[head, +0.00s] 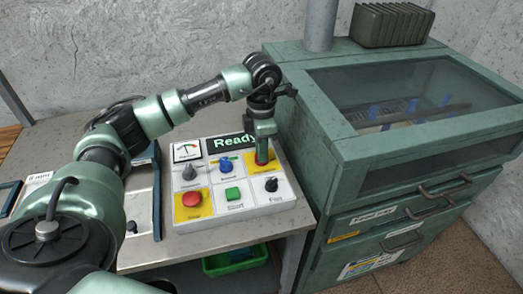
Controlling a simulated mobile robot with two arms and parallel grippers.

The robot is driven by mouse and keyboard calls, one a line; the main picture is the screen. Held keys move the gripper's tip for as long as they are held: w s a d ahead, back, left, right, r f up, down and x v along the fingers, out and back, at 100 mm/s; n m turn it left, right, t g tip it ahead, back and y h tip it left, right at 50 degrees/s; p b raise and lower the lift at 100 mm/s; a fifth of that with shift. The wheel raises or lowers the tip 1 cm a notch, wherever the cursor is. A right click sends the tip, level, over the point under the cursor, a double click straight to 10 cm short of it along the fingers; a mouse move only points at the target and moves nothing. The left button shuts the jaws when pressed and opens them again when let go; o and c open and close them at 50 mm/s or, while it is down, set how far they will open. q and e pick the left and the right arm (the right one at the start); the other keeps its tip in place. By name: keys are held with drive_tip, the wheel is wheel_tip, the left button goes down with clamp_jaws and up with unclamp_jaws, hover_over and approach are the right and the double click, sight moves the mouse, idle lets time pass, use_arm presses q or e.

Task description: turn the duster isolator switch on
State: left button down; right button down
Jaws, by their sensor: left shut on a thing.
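The white control panel (253,204) lies on the bench, with a dark screen (231,143) reading "Ready" and a small gauge (187,151). My left gripper (263,154) points down over the panel's upper right yellow patch and is shut on a red switch handle (262,160). The gripper hides part of this handle, so its exact turn is hard to tell. Its label is too small to read, so I cannot confirm that it is the duster isolator switch. My right gripper is not in view.
The panel also bears a grey knob (189,172), a blue knob (226,165), a red button (192,199), a green button (233,194) and a black knob (271,185). A green cabinet (322,150) stands close on the right. A green crate (236,261) sits below.

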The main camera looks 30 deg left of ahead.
use_arm(q)
drive_tip(key=c, duration=1.4)
unclamp_jaws()
wheel_tip(320, 180, up, 8)
drive_tip(key=shift+f+b, duration=0.1)
drive_tip(key=shift+b, duration=0.5)
